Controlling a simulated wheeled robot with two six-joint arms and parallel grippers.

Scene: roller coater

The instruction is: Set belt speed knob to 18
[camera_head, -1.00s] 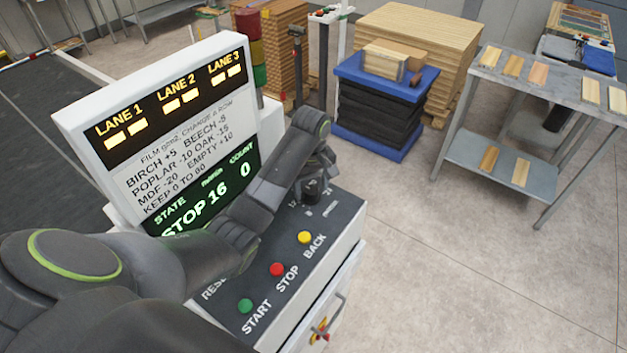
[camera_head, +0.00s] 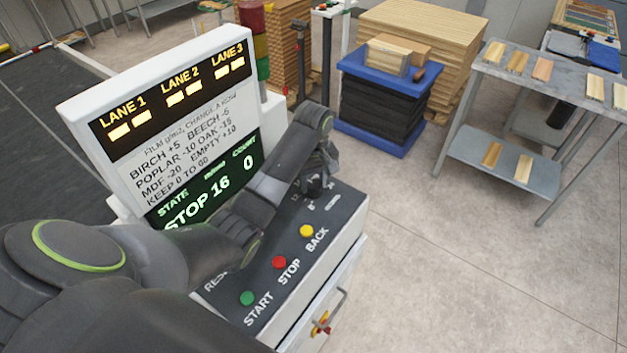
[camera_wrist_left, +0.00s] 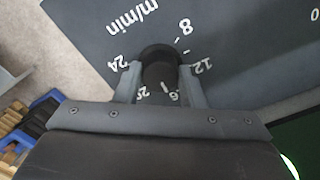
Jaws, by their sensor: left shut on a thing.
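The belt speed knob (camera_wrist_left: 158,54) is a dark round knob on the grey control panel. Printed marks 8, 12, 24 and partly hidden 16 and 20 ring it, with "m/min" beside it. My left gripper (camera_wrist_left: 160,82) is shut on the knob, one finger on each side. In the head view the hand (camera_head: 318,162) covers most of the knob, and the pointer cannot be made out. The display screen (camera_head: 205,195) reads STOP, 16 under m/min, and count 0. My right gripper is not in view.
Green START (camera_head: 247,298), red STOP (camera_head: 279,262) and yellow BACK (camera_head: 306,231) buttons sit on the panel near my left arm. The white-framed display stands behind the arm. A blue lift table (camera_head: 385,110) and a grey rack (camera_head: 540,80) stand beyond. Floor at right is clear.

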